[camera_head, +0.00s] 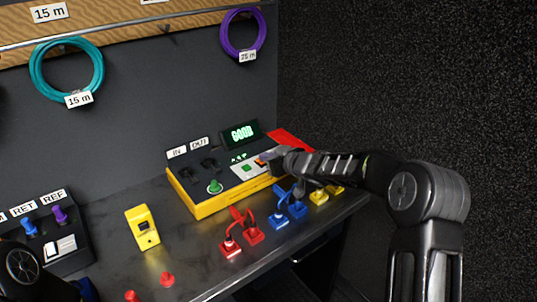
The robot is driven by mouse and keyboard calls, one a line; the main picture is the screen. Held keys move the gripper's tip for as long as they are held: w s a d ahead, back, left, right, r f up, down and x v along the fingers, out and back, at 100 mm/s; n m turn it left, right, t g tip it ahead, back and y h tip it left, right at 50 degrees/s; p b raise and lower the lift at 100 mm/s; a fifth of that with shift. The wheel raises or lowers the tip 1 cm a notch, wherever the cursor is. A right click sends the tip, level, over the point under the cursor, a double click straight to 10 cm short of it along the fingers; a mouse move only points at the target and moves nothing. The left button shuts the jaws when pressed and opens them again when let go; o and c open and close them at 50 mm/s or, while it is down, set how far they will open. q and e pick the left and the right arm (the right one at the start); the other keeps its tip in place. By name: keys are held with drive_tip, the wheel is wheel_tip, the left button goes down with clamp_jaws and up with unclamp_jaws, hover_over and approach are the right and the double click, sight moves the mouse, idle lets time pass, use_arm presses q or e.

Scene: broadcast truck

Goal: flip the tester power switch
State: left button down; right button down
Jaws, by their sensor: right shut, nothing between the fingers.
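The tester (205,204) is a yellow box with a dark top, standing at the back of the dark bench. Its raised screen (240,134) reads GOOD in green. The top carries a green knob (215,186), sockets marked IN and OUT, and a pale panel with a green button (246,168) and an orange part (262,160). My right gripper (270,158) is shut and empty at the right end of this panel, beside the orange part; whether it touches cannot be told. The gripper partly hides that end of the tester. My left arm shows only at the lower left, without its gripper.
A yellow handheld device (143,228) stands at the left. A dark box (58,236) marked RET and REF is farther left. Teal (66,71) and purple (243,34) coils hang behind.

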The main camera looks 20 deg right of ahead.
drive_tip(key=shift+f, duration=0.25)
drive_tip(key=shift+s+f, duration=0.2)
drive_tip(key=shift+f, duration=0.15)
drive_tip(key=shift+r+p, duration=0.85)
drive_tip(key=shift+p, duration=0.1)
